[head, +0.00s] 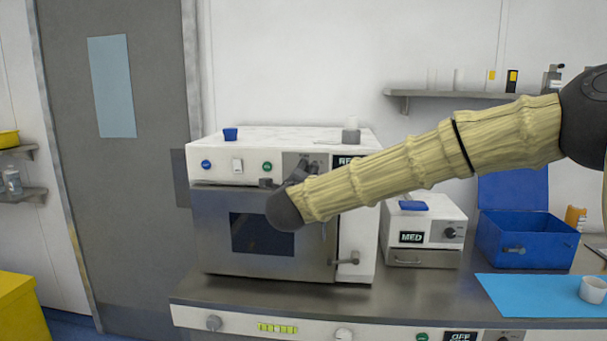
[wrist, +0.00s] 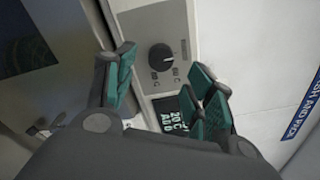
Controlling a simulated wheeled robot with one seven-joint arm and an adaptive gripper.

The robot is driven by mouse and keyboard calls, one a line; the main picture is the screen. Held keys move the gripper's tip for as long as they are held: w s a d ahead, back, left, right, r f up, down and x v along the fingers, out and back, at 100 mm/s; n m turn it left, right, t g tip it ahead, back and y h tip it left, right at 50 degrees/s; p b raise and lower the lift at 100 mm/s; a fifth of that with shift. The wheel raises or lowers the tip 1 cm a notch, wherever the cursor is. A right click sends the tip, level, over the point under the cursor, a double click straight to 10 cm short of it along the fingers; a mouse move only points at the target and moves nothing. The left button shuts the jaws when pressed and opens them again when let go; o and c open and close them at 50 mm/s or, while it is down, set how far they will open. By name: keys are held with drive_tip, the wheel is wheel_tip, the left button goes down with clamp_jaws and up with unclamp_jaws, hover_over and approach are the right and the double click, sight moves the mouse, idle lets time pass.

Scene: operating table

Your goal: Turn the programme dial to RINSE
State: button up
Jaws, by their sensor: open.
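In the wrist view a round black dial (wrist: 161,58) with a pale pointer mark sits on a grey panel. Small markings stand beside it, and a dark display (wrist: 172,113) with pale text lies close by, partly behind a finger. I cannot read RINSE there. My gripper (wrist: 165,68) is open, with teal-padded fingers on either side of the dial; no contact shows.
A smaller white unit (head: 424,258) with a MED display and its own dial stands right of the machine. A blue open box (head: 525,240) and a blue mat (head: 520,308) with a white cup (head: 594,290) lie further right. A door handle (head: 346,259) sticks out below my arm.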

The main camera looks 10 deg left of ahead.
drive_tip(key=s, duration=0.7)
drive_tip(key=shift+s, duration=0.3)
drive_tip(key=shift+d, duration=0.1)
